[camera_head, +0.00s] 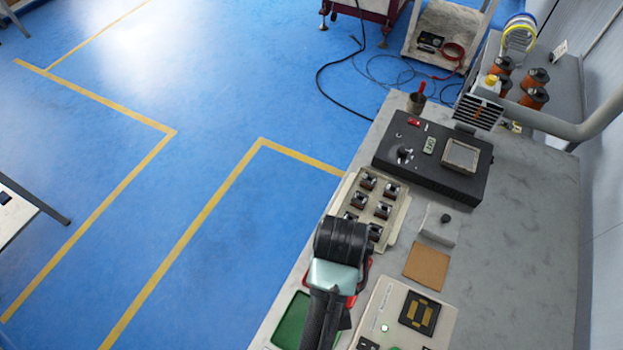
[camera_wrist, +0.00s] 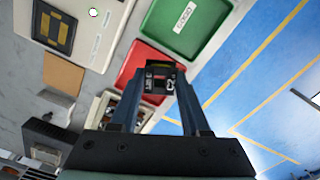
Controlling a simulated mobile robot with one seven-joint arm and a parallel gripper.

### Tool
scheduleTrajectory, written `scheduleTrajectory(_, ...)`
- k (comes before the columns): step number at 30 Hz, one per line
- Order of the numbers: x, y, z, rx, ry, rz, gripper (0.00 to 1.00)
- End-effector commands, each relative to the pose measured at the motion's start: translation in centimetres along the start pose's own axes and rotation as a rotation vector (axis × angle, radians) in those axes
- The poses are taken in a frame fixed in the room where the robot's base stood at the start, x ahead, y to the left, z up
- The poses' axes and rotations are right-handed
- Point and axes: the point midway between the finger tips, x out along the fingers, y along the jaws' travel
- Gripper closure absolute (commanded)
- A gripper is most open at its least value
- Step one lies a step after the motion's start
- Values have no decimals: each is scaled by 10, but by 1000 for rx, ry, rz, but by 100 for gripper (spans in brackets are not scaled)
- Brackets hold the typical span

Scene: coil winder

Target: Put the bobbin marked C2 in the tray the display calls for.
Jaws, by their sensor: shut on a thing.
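My gripper (camera_wrist: 161,72) is shut on the bobbin marked C2 (camera_wrist: 159,85), seen between the two fingers in the wrist view. The white C2 mark faces the wrist camera. The bobbin is over the red tray (camera_wrist: 137,66); its height above the tray is hard to tell. The green tray (camera_wrist: 185,24) lies just beyond, with a white label on its floor. In the head view my arm hides the gripper and bobbin; the red tray (camera_head: 365,272) shows only at its edges, and the green tray (camera_head: 292,322) is partly visible. The pale test unit (camera_head: 437,330) shows a lit green lamp (camera_head: 385,328); no readable display text shows.
A rack of several bobbins (camera_head: 392,237) stands beyond the red tray. A brown mat (camera_head: 427,266) lies beside it. A black winder unit (camera_head: 395,140) with a screen is further back. The bench's right side is clear (camera_head: 530,230); blue floor lies off its left edge.

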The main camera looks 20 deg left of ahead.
Motion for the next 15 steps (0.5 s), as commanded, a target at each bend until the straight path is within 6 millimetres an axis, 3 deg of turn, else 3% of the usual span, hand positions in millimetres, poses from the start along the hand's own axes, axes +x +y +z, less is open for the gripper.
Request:
scheduleTrajectory(3,10,-36,15,-216,1,-4,100)
scheduleTrajectory(6,17,-52,23,-320,2,-7,100)
scheduleTrajectory(15,65,-56,25,-350,3,-8,100)
